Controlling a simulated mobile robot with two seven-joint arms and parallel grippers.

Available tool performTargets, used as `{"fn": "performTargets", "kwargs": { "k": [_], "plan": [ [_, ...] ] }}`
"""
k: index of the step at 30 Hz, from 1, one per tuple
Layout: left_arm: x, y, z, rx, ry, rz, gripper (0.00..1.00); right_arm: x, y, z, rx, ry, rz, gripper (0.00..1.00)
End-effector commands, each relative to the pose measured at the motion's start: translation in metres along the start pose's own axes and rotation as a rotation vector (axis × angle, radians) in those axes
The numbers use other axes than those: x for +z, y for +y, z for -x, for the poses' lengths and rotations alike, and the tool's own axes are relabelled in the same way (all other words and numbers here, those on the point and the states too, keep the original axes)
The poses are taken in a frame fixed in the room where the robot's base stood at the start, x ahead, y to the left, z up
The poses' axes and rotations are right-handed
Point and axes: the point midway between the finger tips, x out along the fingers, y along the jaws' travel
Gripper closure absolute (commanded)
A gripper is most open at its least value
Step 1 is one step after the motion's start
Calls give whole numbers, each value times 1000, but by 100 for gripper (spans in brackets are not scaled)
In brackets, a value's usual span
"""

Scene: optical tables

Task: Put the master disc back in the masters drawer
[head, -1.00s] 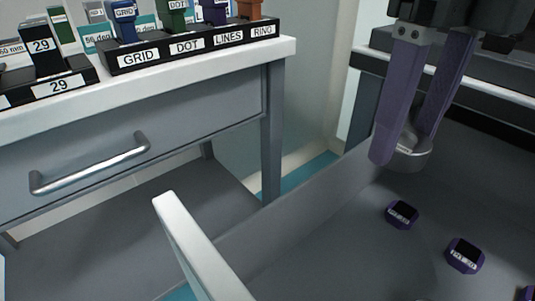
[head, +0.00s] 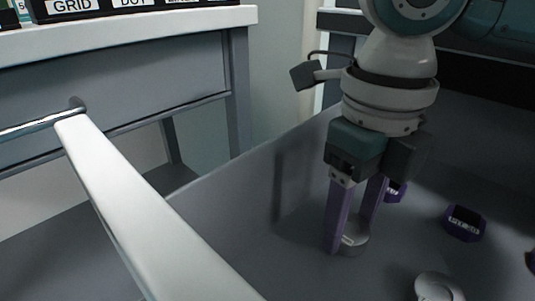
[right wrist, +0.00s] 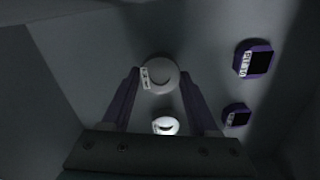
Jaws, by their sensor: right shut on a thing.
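My right gripper (head: 352,236) is shut on a small grey round disc (head: 354,243) with a white label. The disc is low inside the open grey drawer (head: 225,215); I cannot tell whether it touches the floor. In the right wrist view the labelled disc (right wrist: 158,74) sits between the tips of the purple fingers. Dark-topped purple pieces with labels lie on the drawer floor to the right, one at the middle right (head: 464,223) and one partly behind the gripper (head: 396,191). My left gripper is not in view.
Another pale round thing (head: 438,288) lies at the bottom of the head view. The drawer's white-topped wall (head: 140,205) runs along the left. A table (head: 240,15) with a labelled rack (head: 110,5) and a drawer handle (head: 40,124) stands beyond it.

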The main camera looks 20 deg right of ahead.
Motion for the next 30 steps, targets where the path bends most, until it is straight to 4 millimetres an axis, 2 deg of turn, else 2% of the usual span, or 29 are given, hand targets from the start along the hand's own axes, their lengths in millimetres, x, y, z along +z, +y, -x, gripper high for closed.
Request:
{"fn": "performTargets", "kwargs": {
  "k": [1, 2, 13, 14, 21, 30],
  "plan": [
    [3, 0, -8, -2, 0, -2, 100, 0, 0, -12, 1, 1, 0, 100],
    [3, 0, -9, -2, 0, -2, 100, 0, 0, -14, 2, 1, 0, 100],
    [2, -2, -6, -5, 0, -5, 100, 0, 0, -15, 1, 0, 0, 100],
    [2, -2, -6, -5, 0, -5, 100, 0, 0, -15, 0, 0, 0, 37],
    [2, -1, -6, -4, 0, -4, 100, 0, 0, -15, 1, 0, 0, 10],
    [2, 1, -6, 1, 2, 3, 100, 0, 0, -12, 1, -1, 0, 9]
  ]
}}
